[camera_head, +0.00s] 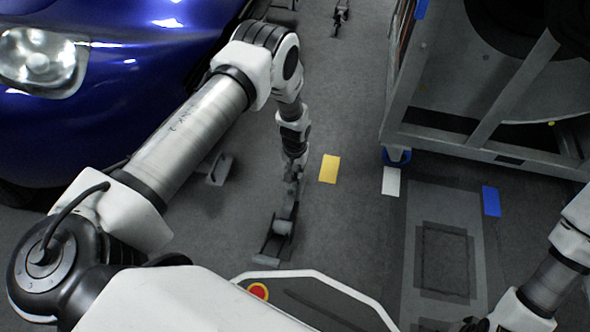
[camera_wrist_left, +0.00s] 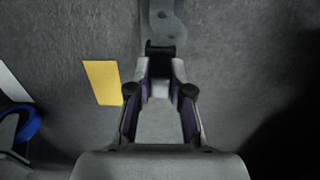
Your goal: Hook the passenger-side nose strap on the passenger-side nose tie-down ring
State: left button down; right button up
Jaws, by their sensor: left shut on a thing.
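My left gripper (camera_head: 291,188) points down at the floor in front of the blue car's nose. In the left wrist view its jaws (camera_wrist_left: 160,80) are shut on a small dark piece (camera_wrist_left: 160,47), which looks like the end of the nose strap. A grey floor plate with a ring-like shape (camera_wrist_left: 164,18) lies just beyond the fingertips; in the head view it appears as a narrow dark-and-grey fitting (camera_head: 275,240). Whether the held piece touches it I cannot tell. Another grey floor fitting (camera_head: 215,168) lies nearer the car. My right gripper (camera_head: 475,325) is barely visible at the bottom edge.
The blue car (camera_head: 120,85) fills the upper left. A grey wheeled frame (camera_head: 480,140) stands at the upper right. Yellow (camera_head: 329,169), white (camera_head: 391,181) and blue (camera_head: 491,201) markers lie on the floor.

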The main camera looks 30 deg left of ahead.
pick_arm(q)
jog(key=shift+r, duration=0.4)
jog(key=shift+r+p, duration=1.85)
jog(key=shift+r, duration=0.1)
